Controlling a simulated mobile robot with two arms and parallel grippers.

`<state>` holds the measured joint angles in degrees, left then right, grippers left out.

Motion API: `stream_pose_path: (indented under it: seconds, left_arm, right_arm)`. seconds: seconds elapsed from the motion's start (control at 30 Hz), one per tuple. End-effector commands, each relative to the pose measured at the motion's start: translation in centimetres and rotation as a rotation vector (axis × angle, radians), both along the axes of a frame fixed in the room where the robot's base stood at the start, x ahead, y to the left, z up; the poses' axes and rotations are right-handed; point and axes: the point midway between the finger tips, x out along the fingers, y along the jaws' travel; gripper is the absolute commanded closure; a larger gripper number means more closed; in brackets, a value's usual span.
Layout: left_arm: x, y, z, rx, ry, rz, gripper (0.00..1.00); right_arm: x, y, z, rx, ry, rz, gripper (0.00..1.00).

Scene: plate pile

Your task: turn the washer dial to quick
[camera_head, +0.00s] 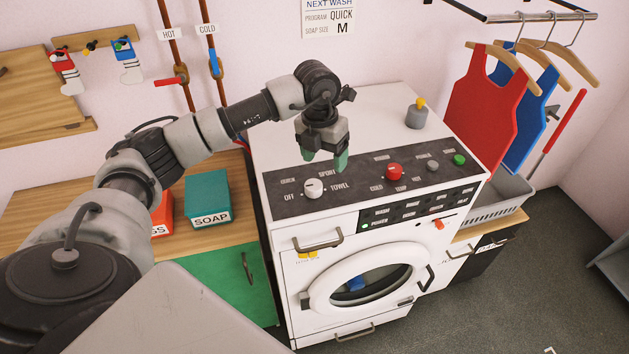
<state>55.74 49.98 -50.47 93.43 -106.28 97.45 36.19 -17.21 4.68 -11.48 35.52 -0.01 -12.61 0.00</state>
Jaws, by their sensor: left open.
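The white washer (385,105) stands in the middle, with a dark control panel (345,198) along its top front. The white program dial (314,188) sits at the panel's left end, with the labels OFF, SPORT and TOWEL around it; another label at its upper left is too small to read surely. My left gripper (325,164) is open and empty, pointing down just above and behind the dial, apart from it. A red dial (394,172) sits further right on the panel. My right gripper is not in view.
A wall note (328,16) reads NEXT WASH, program QUICK, soap size M. A grey knob with a yellow top (416,115) stands on the washer. A teal SOAP box (207,197) and a red box (162,214) stand left. Aprons (487,105) hang at right.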

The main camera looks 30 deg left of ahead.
Motion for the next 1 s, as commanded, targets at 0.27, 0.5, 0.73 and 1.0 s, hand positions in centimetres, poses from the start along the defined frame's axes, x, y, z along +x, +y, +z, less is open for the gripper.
stream_pose_path:
  seconds: [0.27, 0.5, 0.73, 1.0]
  left_arm:
    - [-0.2, 2.9, 0.0, 0.121, 0.035, 0.052, 0.30]
    - [-0.3, 2.8, -4.2, 0.117, 0.036, 0.049, 0.30]
    - [-0.2, 2.7, -8.0, 0.115, 0.032, 0.049, 0.30]
    - [-0.2, 2.8, -9.7, 0.115, 0.029, 0.048, 0.30]
  right_arm:
    - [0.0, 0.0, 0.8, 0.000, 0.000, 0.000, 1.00]
    - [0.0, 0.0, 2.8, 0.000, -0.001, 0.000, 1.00]
    - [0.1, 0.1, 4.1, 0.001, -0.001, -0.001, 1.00]
    - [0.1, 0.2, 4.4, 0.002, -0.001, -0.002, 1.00]
